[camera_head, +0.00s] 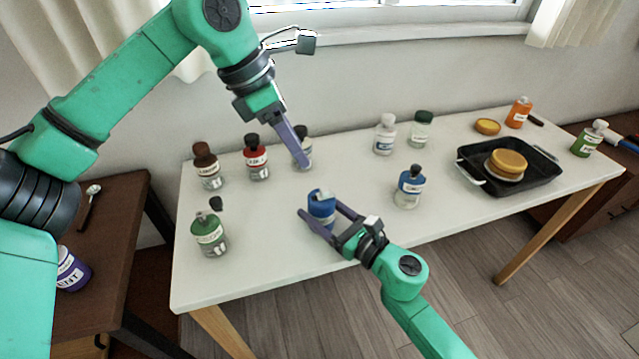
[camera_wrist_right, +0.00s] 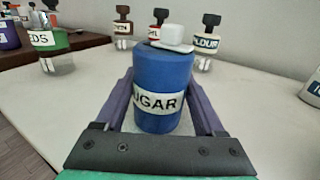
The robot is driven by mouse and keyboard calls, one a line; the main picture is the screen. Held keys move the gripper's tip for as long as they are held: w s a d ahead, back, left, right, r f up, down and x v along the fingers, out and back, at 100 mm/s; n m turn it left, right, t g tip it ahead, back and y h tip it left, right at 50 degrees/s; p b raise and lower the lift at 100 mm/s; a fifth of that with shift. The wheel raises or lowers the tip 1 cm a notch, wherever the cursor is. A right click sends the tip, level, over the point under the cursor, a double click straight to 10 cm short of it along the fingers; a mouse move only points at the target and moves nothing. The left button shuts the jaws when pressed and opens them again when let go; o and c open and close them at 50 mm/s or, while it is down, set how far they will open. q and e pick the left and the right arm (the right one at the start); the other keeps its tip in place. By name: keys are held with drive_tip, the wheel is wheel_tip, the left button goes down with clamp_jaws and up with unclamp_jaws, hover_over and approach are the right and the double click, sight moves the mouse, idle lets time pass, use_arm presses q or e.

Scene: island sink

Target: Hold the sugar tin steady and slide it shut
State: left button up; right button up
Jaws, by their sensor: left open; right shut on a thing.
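The sugar tin (camera_head: 321,212) is a blue cylinder with a white label, upright at the front middle of the white table. It also shows in the right wrist view (camera_wrist_right: 158,85). A white block-shaped piece (camera_wrist_right: 173,38) sits on its top, toward the far right side; I cannot tell how much of the top it covers. My right gripper (camera_head: 320,208) is shut on the tin, one purple finger on each side. My left gripper (camera_head: 304,163) is open and empty, pointing down above the table behind the tin, apart from it. Its fingers overlap in the head view.
A blue-labelled bottle (camera_head: 409,188) stands right of the tin and a green one (camera_head: 208,234) left. Bottles with brown (camera_head: 207,167) and red (camera_head: 256,158) labels stand behind. A black tray (camera_head: 535,178) is at the right. The table around the tin is clear.

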sight(323, 189)
use_arm(q)
drive_tip(key=x, duration=1.1)
drive_tip(key=shift+f, duration=0.1)
clamp_jaws()
drive_tip(key=shift+w, duration=0.1)
idle(0.7)
